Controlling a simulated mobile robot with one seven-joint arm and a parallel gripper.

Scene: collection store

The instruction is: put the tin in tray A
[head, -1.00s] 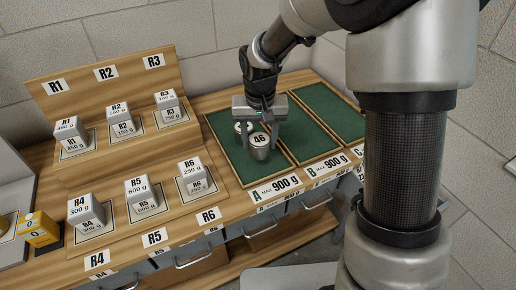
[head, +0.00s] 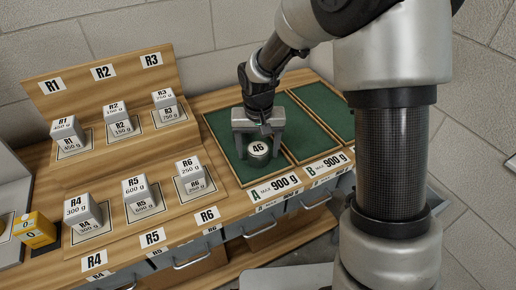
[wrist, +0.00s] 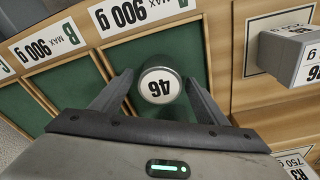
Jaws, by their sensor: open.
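My gripper (head: 257,155) is open above tray A, pointing down, with a finger on each side of the tin. In the wrist view the tin (wrist: 160,86) shows between the open fingers (wrist: 160,78), with gaps visible on both sides. The tin's underside is hidden, so its contact with the tray floor is not directly visible.
Tray B (head: 284,112) lies right of tray A, with another green tray (head: 325,97) beyond. Labelled weight blocks such as R6 (head: 190,168) and R5 (head: 136,187) stand on the left. A yellow block (head: 35,230) sits at far left.

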